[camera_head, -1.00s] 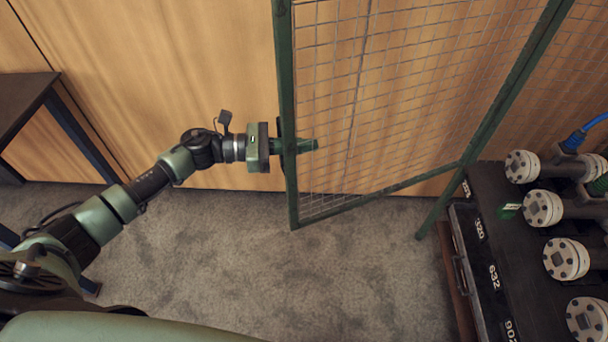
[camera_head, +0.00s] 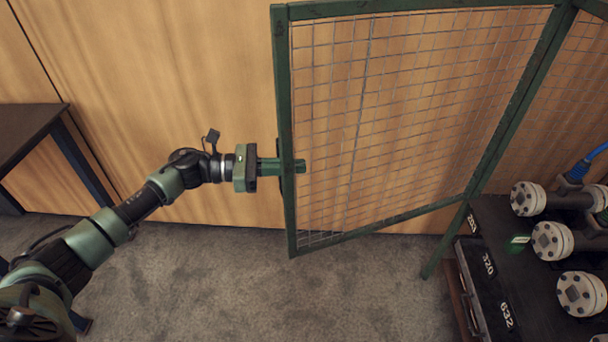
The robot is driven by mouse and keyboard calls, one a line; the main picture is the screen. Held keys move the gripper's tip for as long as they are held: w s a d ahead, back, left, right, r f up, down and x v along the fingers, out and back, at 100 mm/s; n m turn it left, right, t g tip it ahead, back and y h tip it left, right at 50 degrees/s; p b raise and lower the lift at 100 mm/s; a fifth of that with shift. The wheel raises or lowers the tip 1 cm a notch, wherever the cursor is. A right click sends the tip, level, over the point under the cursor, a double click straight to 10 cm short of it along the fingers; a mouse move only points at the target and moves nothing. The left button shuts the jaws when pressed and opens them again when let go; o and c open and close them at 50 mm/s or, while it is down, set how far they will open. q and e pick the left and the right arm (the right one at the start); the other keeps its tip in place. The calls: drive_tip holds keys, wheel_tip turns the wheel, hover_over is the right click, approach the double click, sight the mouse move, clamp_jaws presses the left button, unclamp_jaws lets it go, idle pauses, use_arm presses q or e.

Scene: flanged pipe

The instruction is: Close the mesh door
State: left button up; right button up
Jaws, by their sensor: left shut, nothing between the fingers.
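The mesh door (camera_head: 375,130) is a green frame with wire mesh, standing open in the middle of the head view. Its free edge is the left upright, and its right side meets a green post beside the black bench. My left gripper (camera_head: 298,166) is shut at the door's free upright, with its fingertips showing just right of it, against the mesh. The upright crosses in front of part of the fingers. Whether they touch the frame I cannot tell. My right gripper is not in view.
A black bench (camera_head: 478,285) with flanged pipe pieces (camera_head: 552,240) and number labels stands at the right. A dark table (camera_head: 30,135) stands at the left by the wooden wall (camera_head: 150,80). Grey carpet (camera_head: 250,295) lies clear below the door.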

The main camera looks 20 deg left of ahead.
use_arm(q)
drive_tip(key=a+b, duration=0.1)
drive_tip(key=w+a+b, duration=0.1)
drive_tip(key=a, duration=0.1)
drive_tip(key=a+b, duration=0.1)
drive_tip(key=shift+w+a+f+b, duration=0.15)
drive_tip(key=shift+a+f+b, duration=0.15)
drive_tip(key=shift+b, duration=0.1)
drive_tip(key=shift+a+b, duration=0.1)
drive_tip(key=shift+b, duration=0.4)
